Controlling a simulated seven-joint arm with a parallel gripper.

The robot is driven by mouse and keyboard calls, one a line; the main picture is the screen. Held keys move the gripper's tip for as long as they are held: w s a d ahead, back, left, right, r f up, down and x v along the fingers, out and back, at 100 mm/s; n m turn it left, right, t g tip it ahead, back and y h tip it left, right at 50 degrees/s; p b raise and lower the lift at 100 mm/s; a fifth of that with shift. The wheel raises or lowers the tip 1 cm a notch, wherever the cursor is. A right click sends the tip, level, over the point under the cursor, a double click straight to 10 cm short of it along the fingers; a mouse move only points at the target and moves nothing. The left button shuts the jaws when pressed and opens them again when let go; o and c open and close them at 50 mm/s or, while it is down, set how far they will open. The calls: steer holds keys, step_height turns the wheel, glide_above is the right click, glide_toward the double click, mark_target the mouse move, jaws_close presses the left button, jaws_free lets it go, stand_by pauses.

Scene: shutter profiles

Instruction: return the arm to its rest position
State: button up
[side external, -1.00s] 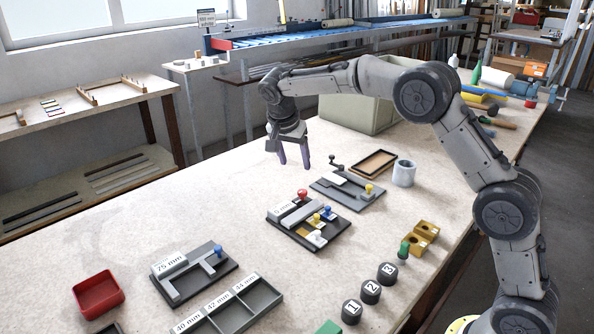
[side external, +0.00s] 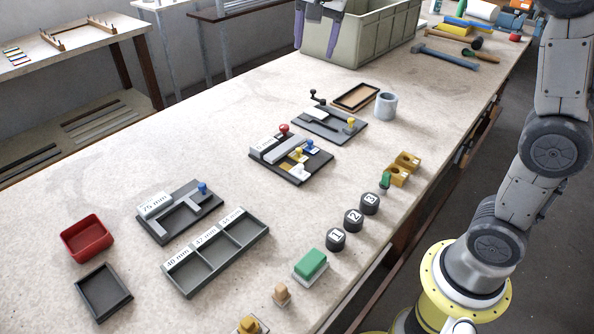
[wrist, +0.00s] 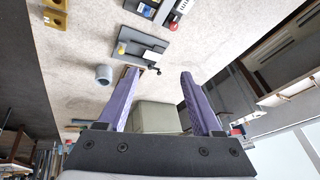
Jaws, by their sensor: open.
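My gripper (side external: 317,32) is at the top edge of the side external view, in front of the left end of the grey-green bin. Its two purple fingers are spread apart with nothing between them. The upper part of the gripper is cut off by the frame. In the wrist view the open fingers (wrist: 160,76) point away from the camera, with the bin (wrist: 155,117) showing behind them. My gripper is clear of the fixtures on the bench.
The bin (side external: 375,35) stands at the back of the bench. Fixtures with coloured knobs (side external: 290,158), a grey cup (side external: 386,106), numbered black knobs (side external: 353,221), a three-part tray (side external: 218,252) and a red tray (side external: 87,238) lie on it.

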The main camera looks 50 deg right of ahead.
steer(key=s+a+f+n+t+y, duration=0.15)
steer(key=s+n, duration=0.25)
steer(key=s, duration=0.7)
steer(key=s+a+f+n+y, duration=0.1)
steer(key=s+f+n, duration=0.15)
steer(key=s, duration=0.85)
steer(key=s+a+f+n, duration=0.2)
steer(key=s+f+n, duration=0.2)
steer(key=f+n, duration=0.3)
steer(key=shift+s+a+y, duration=0.15)
steer(key=shift+s+y, duration=0.15)
steer(key=shift+y, duration=0.15)
